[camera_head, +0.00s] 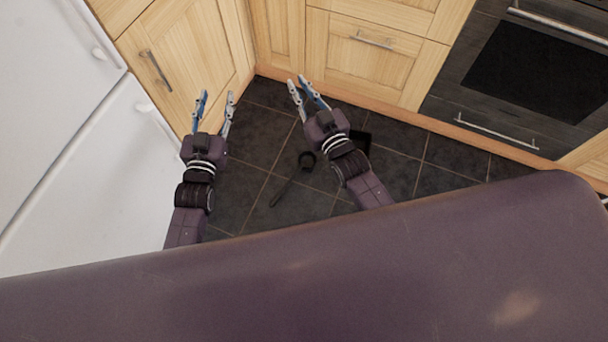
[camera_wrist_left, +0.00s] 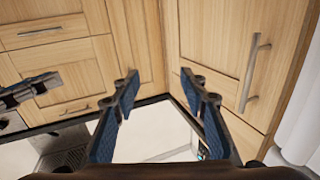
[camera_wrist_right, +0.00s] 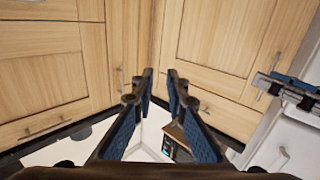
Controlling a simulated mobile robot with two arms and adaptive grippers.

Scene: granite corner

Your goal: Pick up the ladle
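A dark ladle (camera_head: 291,180) lies on the tiled floor, its round bowl end toward the cabinets and its handle toward the lower left. It is below and between my two arms, apart from both grippers. My left gripper (camera_head: 215,97) is open and empty, with its fingers wide apart in the left wrist view (camera_wrist_left: 157,76). My right gripper (camera_head: 297,80) is empty and partly open, with a narrow gap between its fingertips in the right wrist view (camera_wrist_right: 160,72). Neither wrist view shows the ladle.
A black object (camera_head: 361,139) on the floor is partly hidden behind my right arm. Wooden cabinets (camera_head: 365,62) line the back and left. A white appliance (camera_head: 90,190) stands at left, a dark oven (camera_head: 530,75) at right. Dark floor tiles lie bare around the ladle.

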